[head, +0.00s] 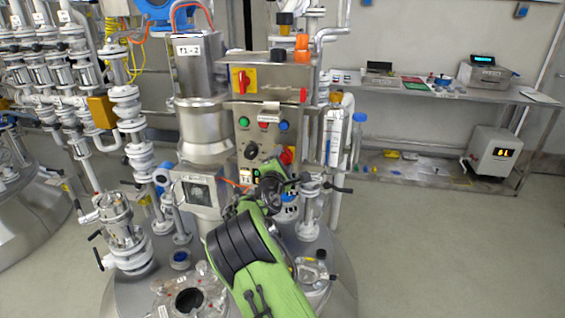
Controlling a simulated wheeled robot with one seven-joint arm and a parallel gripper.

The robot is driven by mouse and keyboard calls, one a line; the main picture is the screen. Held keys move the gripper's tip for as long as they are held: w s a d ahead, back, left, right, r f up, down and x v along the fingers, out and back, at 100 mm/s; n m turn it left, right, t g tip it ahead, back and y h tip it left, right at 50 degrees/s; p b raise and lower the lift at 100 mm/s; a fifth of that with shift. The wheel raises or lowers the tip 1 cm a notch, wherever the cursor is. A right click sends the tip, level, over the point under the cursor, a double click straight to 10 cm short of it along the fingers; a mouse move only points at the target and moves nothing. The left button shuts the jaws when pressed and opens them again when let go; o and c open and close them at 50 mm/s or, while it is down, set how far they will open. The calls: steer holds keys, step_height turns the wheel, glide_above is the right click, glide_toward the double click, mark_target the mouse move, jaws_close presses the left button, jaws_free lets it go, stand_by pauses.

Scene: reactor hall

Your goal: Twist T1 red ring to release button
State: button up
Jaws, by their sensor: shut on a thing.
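A grey control box (262,105) stands at the centre, on the reactor top. At its lower right corner is a red ring or button (288,155), partly hidden by my gripper. My gripper (281,165) is at the end of the green and black arm and reaches up to this red part. It appears shut on it, though the fingertips are small and dark. Whether the ring is turned cannot be told. The box also carries a green button (243,121), a red button (264,123), a blue button (284,125) and a black knob (250,152).
A red rotary switch (242,81) on a yellow plate sits above the buttons. A steel motor housing (200,65) stands close on the left, with white pipework (130,120) beyond. A steel bench (420,92) stands at right.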

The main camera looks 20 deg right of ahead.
steer(key=shift+f+m+b, duration=0.15)
steer(key=shift+m+b, duration=1.4)
steer(key=shift+m, duration=0.35)
steer(key=shift+f+m+b, duration=0.1)
steer(key=shift+m+b, duration=1.4)
steer(key=shift+m, duration=0.4)
steer(key=o, duration=1.1)
steer(key=shift+r, duration=0.1)
steer(key=shift+c, duration=0.2)
steer(key=v, duration=1.5)
steer(key=shift+s+a, duration=0.25)
steer(key=shift+s, duration=0.05)
